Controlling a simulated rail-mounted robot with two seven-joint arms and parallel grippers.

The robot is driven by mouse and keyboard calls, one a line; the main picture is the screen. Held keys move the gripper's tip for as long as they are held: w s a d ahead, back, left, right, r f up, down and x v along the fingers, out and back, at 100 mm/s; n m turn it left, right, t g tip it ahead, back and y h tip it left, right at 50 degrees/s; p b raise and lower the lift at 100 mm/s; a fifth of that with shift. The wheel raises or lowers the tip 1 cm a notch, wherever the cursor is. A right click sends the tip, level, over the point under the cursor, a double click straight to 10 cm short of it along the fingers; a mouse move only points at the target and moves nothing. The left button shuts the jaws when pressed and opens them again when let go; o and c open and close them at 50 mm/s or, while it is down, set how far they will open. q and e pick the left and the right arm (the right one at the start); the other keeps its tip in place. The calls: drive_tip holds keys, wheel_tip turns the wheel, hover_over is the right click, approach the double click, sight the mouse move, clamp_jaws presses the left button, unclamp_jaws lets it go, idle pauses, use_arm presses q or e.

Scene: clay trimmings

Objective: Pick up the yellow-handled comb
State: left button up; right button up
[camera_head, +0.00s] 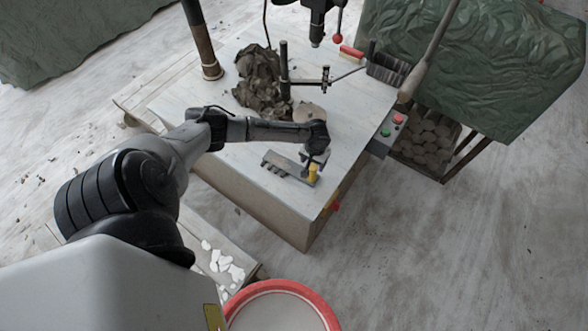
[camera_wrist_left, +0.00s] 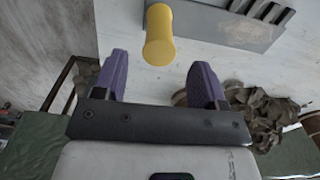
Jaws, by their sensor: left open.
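The comb lies on the pale tabletop near its front corner. Its grey toothed plate (camera_head: 286,165) points left, and its yellow handle (camera_head: 313,173) is at the right end. My left gripper (camera_head: 317,158) is close by the handle in the head view. In the left wrist view the gripper (camera_wrist_left: 159,62) is open, with two purple fingers apart. The yellow handle (camera_wrist_left: 158,30) shows ahead of the gap between them, and no grip on it is visible. The plate and its dark teeth (camera_wrist_left: 225,22) extend to the right there. My right gripper is not in view.
A lumpy clay pile (camera_head: 258,78) and an upright post with a clamp (camera_head: 326,80) stand farther back on the table (camera_head: 220,160). A control box with red and green buttons (camera_head: 388,132) is at the right edge. A red-rimmed bucket (camera_head: 325,308) stands in front.

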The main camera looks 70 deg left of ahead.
sight(313, 167)
use_arm(q)
drive_tip(key=shift+f, duration=2.6)
drive_tip(key=shift+c, duration=0.4)
clamp_jaws()
